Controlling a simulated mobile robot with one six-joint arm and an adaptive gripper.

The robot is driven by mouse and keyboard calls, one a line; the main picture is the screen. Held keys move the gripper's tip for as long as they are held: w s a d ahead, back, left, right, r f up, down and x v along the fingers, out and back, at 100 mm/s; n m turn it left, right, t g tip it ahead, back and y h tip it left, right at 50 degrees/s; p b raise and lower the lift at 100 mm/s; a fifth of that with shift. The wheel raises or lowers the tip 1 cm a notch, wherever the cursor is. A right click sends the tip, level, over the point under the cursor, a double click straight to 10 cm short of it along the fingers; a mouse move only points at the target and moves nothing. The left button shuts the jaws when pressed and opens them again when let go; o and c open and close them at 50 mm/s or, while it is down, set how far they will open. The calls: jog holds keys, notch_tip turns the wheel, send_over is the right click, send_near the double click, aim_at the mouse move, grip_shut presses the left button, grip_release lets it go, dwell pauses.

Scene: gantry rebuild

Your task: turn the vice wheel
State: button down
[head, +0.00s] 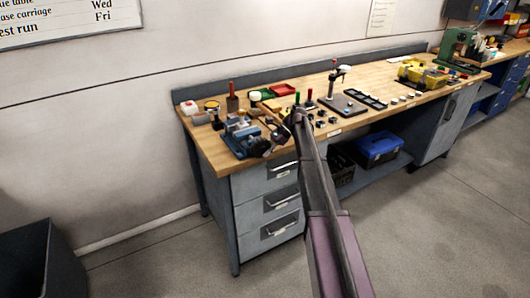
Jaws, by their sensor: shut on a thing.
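The blue vice (238,132) sits at the front left corner of the wooden workbench. Its wheel (260,148) is a small dark, brownish round shape at the vice's front right side, by the bench edge. My arm rises from the bottom of the view and bends over the bench's front edge. My gripper (274,136) is at the wheel, small and dark in the picture, and shut on it. The fingertips and their exact contact with the wheel are too small to make out.
Drawers are below, with a blue toolbox (378,147) on the lower shelf. A dark bin (40,262) stands at left; the floor is clear.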

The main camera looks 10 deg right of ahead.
jog(key=shift+s+f, duration=0.1)
jog(key=shift+s, duration=0.05)
jog(key=shift+c, duration=2.2)
grip_release()
jog(key=shift+w, duration=0.2)
jog(key=shift+r+p, duration=0.25)
jog(key=shift+p, duration=0.25)
